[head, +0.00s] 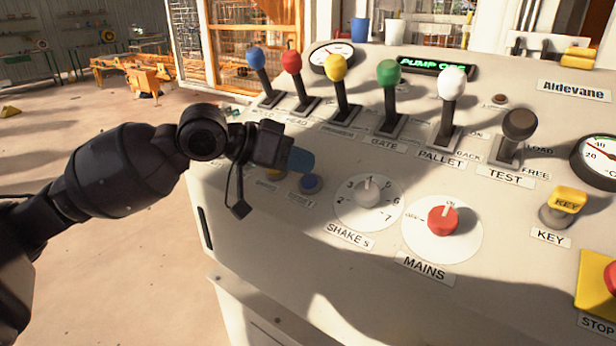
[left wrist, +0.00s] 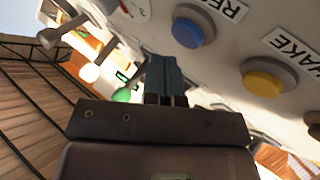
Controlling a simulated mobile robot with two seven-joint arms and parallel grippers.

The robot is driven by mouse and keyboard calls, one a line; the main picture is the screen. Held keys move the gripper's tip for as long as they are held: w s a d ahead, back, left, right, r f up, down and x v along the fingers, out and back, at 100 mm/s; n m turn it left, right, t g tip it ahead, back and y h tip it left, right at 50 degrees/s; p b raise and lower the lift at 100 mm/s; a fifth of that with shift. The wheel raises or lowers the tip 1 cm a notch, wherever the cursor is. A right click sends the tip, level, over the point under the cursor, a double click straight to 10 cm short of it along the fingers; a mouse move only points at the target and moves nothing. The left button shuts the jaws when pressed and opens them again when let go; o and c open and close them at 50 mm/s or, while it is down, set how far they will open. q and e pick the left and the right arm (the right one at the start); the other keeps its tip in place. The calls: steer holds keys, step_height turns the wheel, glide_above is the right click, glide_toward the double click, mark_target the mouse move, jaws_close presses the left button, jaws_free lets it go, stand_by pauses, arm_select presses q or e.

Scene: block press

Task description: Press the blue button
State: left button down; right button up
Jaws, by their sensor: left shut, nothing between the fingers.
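The blue button (head: 310,183) sits on the sloping panel in the head view, left of the SHAKE s dial. In the left wrist view the blue button (left wrist: 188,30) shows in a grey collar beside a partly cut-off label starting "RE". My left gripper (head: 303,160) is shut and empty, with its blue-grey fingertips just above the button in the head view. In the left wrist view the fingertips (left wrist: 163,62) are below and left of the button and look apart from it. The exact height gap cannot be told. My right gripper is not in view.
Coloured levers, such as the blue-knobbed one (head: 256,58), stand behind my gripper. The SHAKE s dial (head: 368,192) and red MAINS knob (head: 443,220) lie to the right.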

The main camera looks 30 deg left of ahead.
arm_select(q)
steer(key=shift+s+r+p, duration=0.15)
steer(key=shift+r+p, duration=0.2)
steer(key=shift+r, duration=0.1)
steer(key=shift+s+r+p, duration=0.1)
steer(key=shift+r+p, duration=0.15)
steer(key=shift+p, duration=0.05)
steer(key=shift+s+r+p, duration=0.3)
steer(key=shift+r+p, duration=0.2)
steer(key=shift+s+a+r+p, duration=0.1)
steer(key=shift+s+r+p, duration=0.25)
steer(key=shift+r+p, duration=0.55)
steer(key=shift+s+a+r+p, duration=0.1)
steer(key=shift+s+r+p, duration=0.25)
steer(key=shift+r+p, duration=0.5)
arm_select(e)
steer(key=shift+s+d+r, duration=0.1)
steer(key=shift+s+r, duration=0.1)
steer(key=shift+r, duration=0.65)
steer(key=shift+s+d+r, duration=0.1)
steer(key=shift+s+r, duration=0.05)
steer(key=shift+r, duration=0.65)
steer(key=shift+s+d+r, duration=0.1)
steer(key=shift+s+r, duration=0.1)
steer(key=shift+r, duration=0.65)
arm_select(q)
steer(key=shift+f, duration=0.2)
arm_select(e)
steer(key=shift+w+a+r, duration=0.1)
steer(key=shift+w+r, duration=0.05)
